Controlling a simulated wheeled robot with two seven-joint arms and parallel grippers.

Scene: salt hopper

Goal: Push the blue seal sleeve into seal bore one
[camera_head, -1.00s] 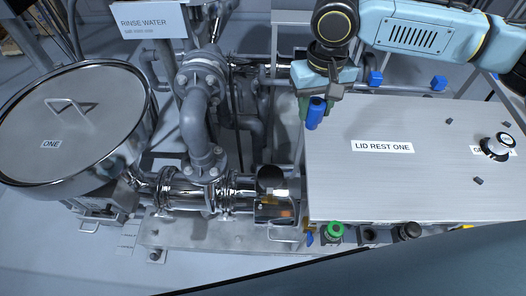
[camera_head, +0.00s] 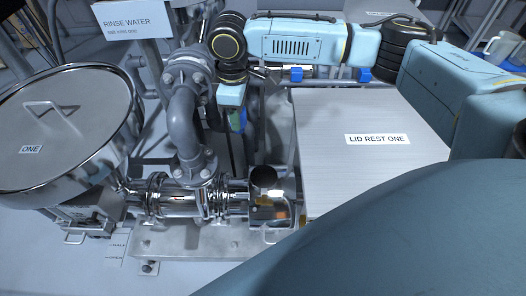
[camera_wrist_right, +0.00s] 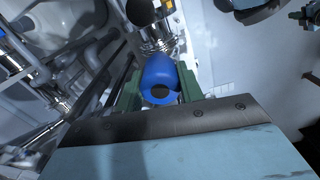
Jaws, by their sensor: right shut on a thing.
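My right gripper (camera_head: 234,112) is shut on the blue seal sleeve (camera_head: 239,121), left of the lid rest plate and beside the grey pipe elbow. In the right wrist view, the blue sleeve (camera_wrist_right: 158,72) sits between green fingers, with its dark round hole facing the camera. A steel pump body (camera_head: 268,211) with a dark round upper opening (camera_head: 264,177) stands below and right of the gripper, apart from the sleeve. No label marks seal bore one, so I cannot tell whether this opening is it. My left gripper is out of view.
The lid rest one plate (camera_head: 340,170) lies to the right and looks bare. A grey pipe elbow (camera_head: 184,120) rises close to the left of my gripper. A lidded steel hopper (camera_head: 62,125) stands at the far left. My own pale blue body covers the lower right.

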